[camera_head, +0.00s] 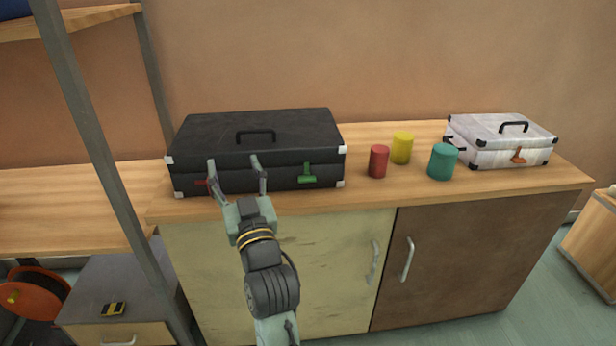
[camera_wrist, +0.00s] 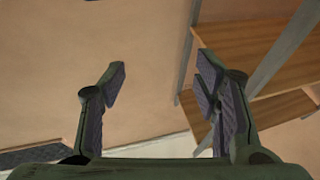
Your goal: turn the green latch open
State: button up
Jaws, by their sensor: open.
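A black case (camera_head: 258,150) with silver corners lies shut on the wooden counter. Its green latch (camera_head: 307,174) is on the front face, right of the middle. A red latch (camera_head: 203,182) is on the same face at the left, partly hidden by my gripper. My gripper (camera_head: 236,165) is open and empty in front of the case's left half, left of the green latch. In the wrist view my two fingers (camera_wrist: 162,85) stand apart with nothing between them, and the green latch does not show there.
Red (camera_head: 378,161), yellow (camera_head: 402,148) and teal (camera_head: 442,161) cylinders stand right of the case. A white case (camera_head: 499,143) with an orange latch lies farther right. A metal shelf post (camera_head: 95,150) rises at the left. Counter space (camera_head: 358,190) right of the black case is bare.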

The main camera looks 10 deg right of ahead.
aim_at(308, 181)
jog(key=d+f+m+g+h, duration=0.3)
jog(key=d+f+h, duration=0.3)
jog(key=d+f, duration=0.7)
jog(key=w+p, duration=0.1)
jog(key=w, duration=0.2)
jog(key=w+d+r, duration=0.1)
jog(key=w, duration=0.3)
jog(key=w+d+p, duration=0.1)
jog(key=w, duration=0.3)
jog(key=shift+r+p, duration=0.3)
jog(key=c, duration=1.1)
jog(key=shift+c, duration=0.2)
